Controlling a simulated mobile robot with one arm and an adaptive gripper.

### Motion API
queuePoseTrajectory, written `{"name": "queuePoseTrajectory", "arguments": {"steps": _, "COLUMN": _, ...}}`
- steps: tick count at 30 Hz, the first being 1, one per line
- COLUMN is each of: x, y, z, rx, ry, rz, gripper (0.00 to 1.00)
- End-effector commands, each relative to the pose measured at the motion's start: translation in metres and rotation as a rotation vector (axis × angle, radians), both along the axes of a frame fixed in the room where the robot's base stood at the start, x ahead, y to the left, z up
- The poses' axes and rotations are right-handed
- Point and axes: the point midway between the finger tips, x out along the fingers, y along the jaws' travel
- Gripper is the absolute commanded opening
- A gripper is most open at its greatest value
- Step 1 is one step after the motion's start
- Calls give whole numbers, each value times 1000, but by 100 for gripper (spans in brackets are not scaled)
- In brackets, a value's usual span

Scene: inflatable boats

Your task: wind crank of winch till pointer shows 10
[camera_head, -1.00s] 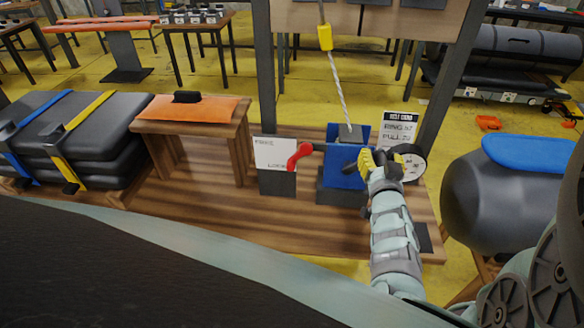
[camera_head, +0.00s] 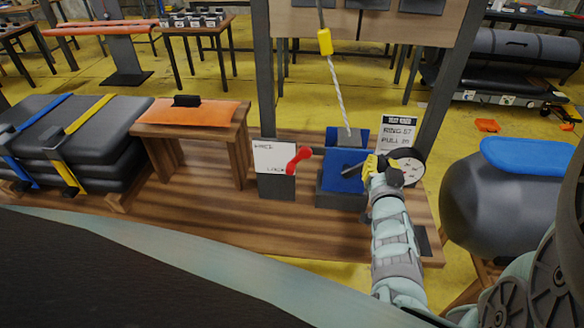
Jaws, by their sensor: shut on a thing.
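The blue winch (camera_head: 343,168) stands on the wooden platform, right of centre, with a rope (camera_head: 340,95) running up from it to a yellow fitting. My gripper (camera_head: 374,167), with yellow fingers, is shut on the winch crank (camera_head: 356,168) at the winch's right front. The fingers hide most of the crank's handle. A round white dial (camera_head: 410,168) sits just behind and right of my gripper. Its pointer and numbers are too small to read. A red-knobbed lever (camera_head: 297,160) stands at the winch's left, beside a white label plate (camera_head: 275,157).
A sign (camera_head: 399,132) with small print stands behind the dial. A dark post (camera_head: 448,80) rises to the right of it. A grey inflatable tube with a blue top (camera_head: 530,153) is at the right. An orange-topped wooden bench (camera_head: 187,112) is at the left.

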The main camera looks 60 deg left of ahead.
Motion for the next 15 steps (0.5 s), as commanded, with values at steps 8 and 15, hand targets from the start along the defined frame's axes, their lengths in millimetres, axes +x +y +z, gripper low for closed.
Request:
{"name": "queuePoseTrajectory", "arguments": {"steps": 8, "x": 8, "y": -4, "z": -7, "rx": 103, "ry": 119, "rz": -2, "gripper": 0}}
{"name": "queuePoseTrajectory", "arguments": {"steps": 15, "x": 13, "y": -9, "z": -22, "rx": 216, "ry": 253, "rz": -2, "gripper": 0}}
